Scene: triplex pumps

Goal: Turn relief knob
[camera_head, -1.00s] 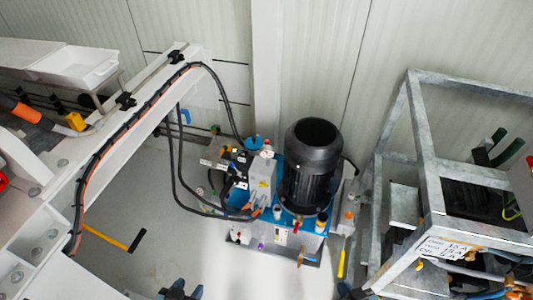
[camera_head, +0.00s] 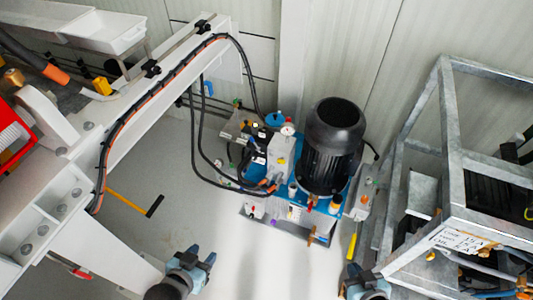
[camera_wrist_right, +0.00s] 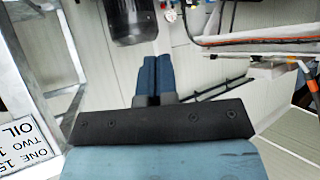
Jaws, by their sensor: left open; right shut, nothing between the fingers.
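The pump unit has a blue base (camera_head: 299,214), a tall black motor (camera_head: 333,150) and a grey valve block (camera_head: 281,158) with a round gauge (camera_head: 287,129). Several small coloured caps or knobs sit along its front; I cannot tell which is the relief knob. My left gripper (camera_head: 203,258) is open and empty, on the near side below the unit and apart from it. My right gripper (camera_head: 362,270) is low, right of the unit and apart from it. In the right wrist view its blue fingers (camera_wrist_right: 157,75) are shut together with nothing between them.
A white beam (camera_head: 150,95) carrying black and orange hoses runs along the left. A yellow-and-black bar (camera_head: 135,203) is at the left. The floor before the unit is open.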

